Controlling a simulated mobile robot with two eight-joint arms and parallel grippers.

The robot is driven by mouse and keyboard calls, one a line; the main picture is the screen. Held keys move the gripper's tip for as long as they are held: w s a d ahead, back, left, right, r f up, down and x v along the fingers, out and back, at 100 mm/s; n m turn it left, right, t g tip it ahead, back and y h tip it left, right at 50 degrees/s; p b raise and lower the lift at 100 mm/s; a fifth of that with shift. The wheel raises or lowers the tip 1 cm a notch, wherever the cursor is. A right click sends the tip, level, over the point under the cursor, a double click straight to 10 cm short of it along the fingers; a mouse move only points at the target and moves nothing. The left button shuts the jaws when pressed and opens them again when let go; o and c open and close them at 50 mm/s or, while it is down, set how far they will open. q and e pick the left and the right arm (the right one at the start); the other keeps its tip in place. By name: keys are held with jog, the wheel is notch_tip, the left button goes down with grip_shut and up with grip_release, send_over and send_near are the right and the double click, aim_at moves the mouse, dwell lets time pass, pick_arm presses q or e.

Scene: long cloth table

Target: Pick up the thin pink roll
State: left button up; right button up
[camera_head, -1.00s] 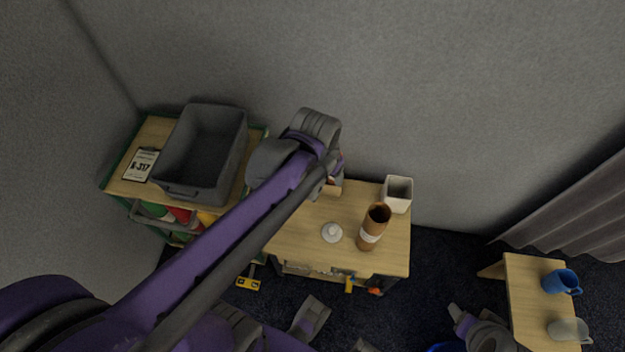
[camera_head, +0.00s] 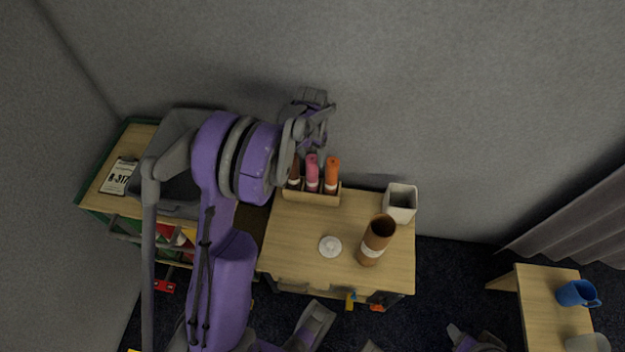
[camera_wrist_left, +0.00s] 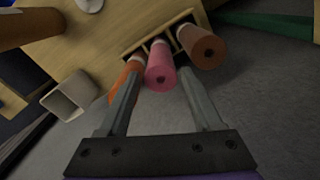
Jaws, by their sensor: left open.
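The pink roll (camera_head: 312,176) stands upright in a wooden holder (camera_head: 312,198) at the table's back left. It is between a brown roll (camera_head: 294,178) and an orange roll (camera_head: 332,176). My left gripper (camera_head: 318,122) is above and behind the rolls, near the wall. In the left wrist view, its open, empty fingers (camera_wrist_left: 160,78) point at the pink roll (camera_wrist_left: 161,72), whose end is between and just beyond the fingertips. The orange roll (camera_wrist_left: 123,80) is partly hidden behind one finger. The brown roll (camera_wrist_left: 204,48) is beyond the other finger. My right gripper is not identifiable.
A wide brown tube (camera_head: 376,240), a white square cup (camera_head: 400,203) and a white round object (camera_head: 330,246) stand on the table. A grey bin (camera_head: 176,150) on the left is partly covered by my arm. A blue mug (camera_head: 577,293) is on the right table.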

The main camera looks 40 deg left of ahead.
aim_at(312, 167)
pick_arm(q)
notch_tip(312, 167, down, 7)
jog(key=shift+w+r+b, duration=0.1)
jog(key=shift+w+b, duration=0.05)
jog(key=shift+b, duration=0.35)
jog(key=shift+r, duration=0.1)
grip_shut()
